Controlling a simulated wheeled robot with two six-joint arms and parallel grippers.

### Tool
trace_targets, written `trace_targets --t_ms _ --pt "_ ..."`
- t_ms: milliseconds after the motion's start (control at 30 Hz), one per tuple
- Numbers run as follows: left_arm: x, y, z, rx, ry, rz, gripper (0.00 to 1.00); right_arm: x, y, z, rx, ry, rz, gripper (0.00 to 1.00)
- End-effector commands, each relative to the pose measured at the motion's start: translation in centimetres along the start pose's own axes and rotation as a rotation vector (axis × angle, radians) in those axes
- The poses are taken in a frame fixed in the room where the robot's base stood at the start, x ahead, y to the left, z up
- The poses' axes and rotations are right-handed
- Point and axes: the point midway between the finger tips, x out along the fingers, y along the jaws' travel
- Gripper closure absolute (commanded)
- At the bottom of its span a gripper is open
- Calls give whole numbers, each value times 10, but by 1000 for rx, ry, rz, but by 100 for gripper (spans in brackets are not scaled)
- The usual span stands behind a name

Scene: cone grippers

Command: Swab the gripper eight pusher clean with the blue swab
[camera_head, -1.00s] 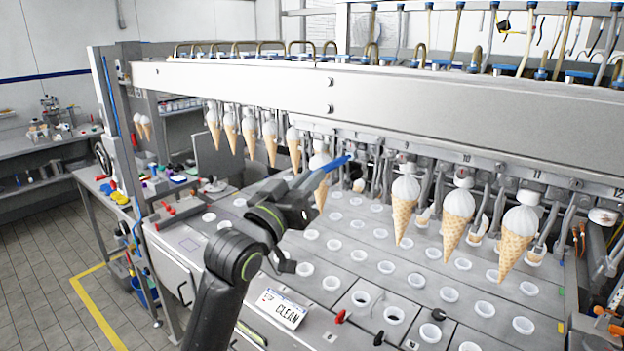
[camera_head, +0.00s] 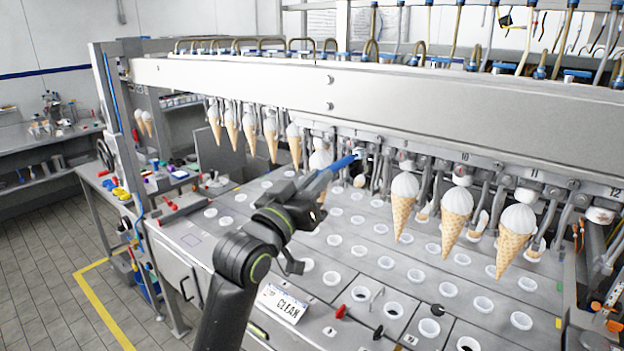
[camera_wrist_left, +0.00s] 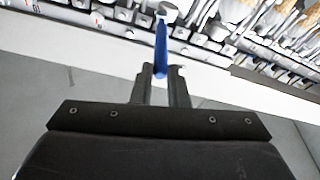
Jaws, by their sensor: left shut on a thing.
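My left gripper (camera_head: 312,190) is shut on the blue swab (camera_head: 338,166) and holds it tilted, its tip up and to the right. The swab also shows in the left wrist view (camera_wrist_left: 161,48), upright between the two fingers (camera_wrist_left: 160,72), with a pale tip at the top. The tip is at the row of cone grippers under the machine beam, at a coneless station left of the one marked 10. The swab covers this station's number and pusher, and I cannot tell whether the tip touches. My right gripper is not in view.
Cones hang on both sides, the nearest on the right (camera_head: 403,200) and one partly behind my gripper (camera_head: 321,160). The long beam (camera_head: 400,92) runs above. Below is a deck (camera_head: 345,285) with several round cups and a CLEAN sign (camera_head: 284,303).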

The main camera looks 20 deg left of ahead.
Motion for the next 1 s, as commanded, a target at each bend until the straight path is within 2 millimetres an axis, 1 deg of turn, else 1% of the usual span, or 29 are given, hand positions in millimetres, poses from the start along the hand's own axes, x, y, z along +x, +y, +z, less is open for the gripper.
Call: trace_targets --t_ms 167,433,733,833,1000 --pt "-2 0 -1 0 -1 0 100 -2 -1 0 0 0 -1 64" --pt "-27 0 -8 0 -1 -1 100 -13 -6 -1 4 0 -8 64" --pt "-54 0 -15 0 -1 0 100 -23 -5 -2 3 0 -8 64" --pt "-58 0 -15 0 -1 0 100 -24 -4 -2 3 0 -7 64" --pt "-58 0 -15 0 0 0 100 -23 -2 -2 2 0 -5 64"
